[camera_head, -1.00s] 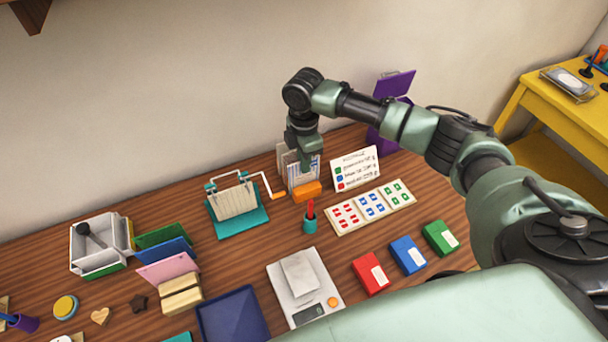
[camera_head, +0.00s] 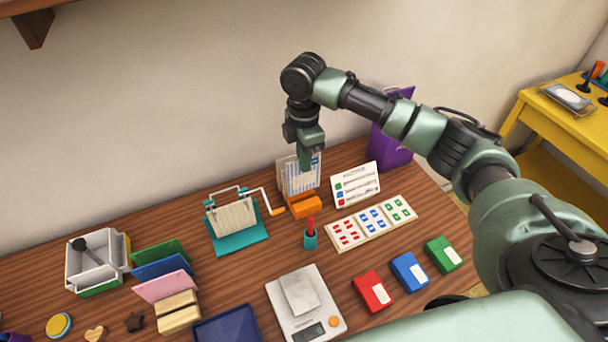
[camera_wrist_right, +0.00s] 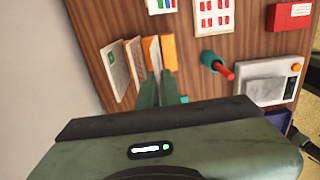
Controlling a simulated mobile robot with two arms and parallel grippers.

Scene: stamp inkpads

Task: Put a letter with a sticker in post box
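Several pale letters (camera_head: 298,182) stand upright in an orange holder (camera_head: 305,206) near the wall. They also show in the right wrist view (camera_wrist_right: 116,68). My right gripper (camera_head: 306,162) points down over the letters. Its narrow fingers (camera_wrist_right: 160,92) are close together; whether they grip a letter cannot be told. A sticker sheet (camera_head: 370,221) with red, blue and green stickers lies right of the holder. A purple box (camera_head: 392,150), perhaps the post box, stands at the back, partly hidden behind my right arm. My left gripper is not in view.
A sign card (camera_head: 355,184) stands between holder and purple box. A teal crank device (camera_head: 238,240) is left of the holder. A pen cup (camera_head: 310,240), scale (camera_head: 306,305) and red (camera_head: 373,292), blue (camera_head: 410,272) and green (camera_head: 443,254) inkpads are in front.

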